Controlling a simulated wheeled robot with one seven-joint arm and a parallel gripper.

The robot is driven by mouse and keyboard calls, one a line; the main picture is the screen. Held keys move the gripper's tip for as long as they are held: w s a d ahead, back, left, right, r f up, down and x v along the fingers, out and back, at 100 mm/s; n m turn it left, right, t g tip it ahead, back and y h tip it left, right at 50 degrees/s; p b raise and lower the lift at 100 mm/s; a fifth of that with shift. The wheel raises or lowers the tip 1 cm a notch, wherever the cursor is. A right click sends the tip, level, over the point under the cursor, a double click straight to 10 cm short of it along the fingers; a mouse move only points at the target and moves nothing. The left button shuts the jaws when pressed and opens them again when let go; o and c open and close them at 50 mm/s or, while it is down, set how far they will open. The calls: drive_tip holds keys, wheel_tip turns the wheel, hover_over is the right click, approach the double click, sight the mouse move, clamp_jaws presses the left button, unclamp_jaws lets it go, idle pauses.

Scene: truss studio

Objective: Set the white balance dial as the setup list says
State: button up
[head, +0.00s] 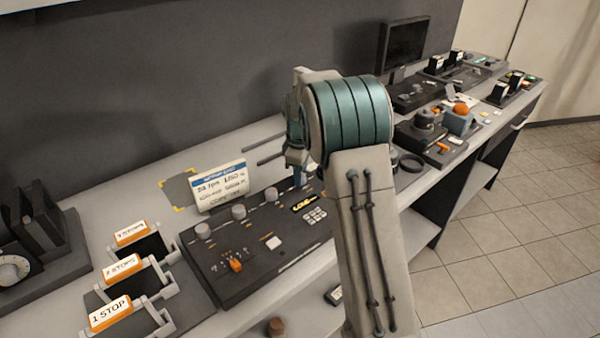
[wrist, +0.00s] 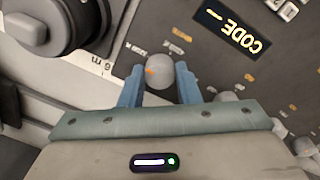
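A dark control panel (head: 250,262) on the bench has a row of grey dials, with three visible in the head view: left (head: 203,230), middle (head: 239,212) and right (head: 271,194). A white card with a blue heading (head: 220,186) stands behind them; its handwritten lines are too small to read surely. My gripper (head: 299,178) is pointed down at the row's right end, partly hidden by my arm. In the wrist view its blue fingers (wrist: 159,80) are open on both sides of a grey dial (wrist: 160,69) with an orange mark, with gaps showing. I cannot read which dial is labelled white balance.
A lit yellow display (wrist: 233,28) reads "CODE" beside the dial. Orange-topped flip switches (head: 122,268) stand left of the panel. A large dark round knob (wrist: 45,22) is near the gripper. A monitor (head: 404,45) and other consoles are farther right.

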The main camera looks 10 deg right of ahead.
drive_tip(key=shift+c, duration=0.6)
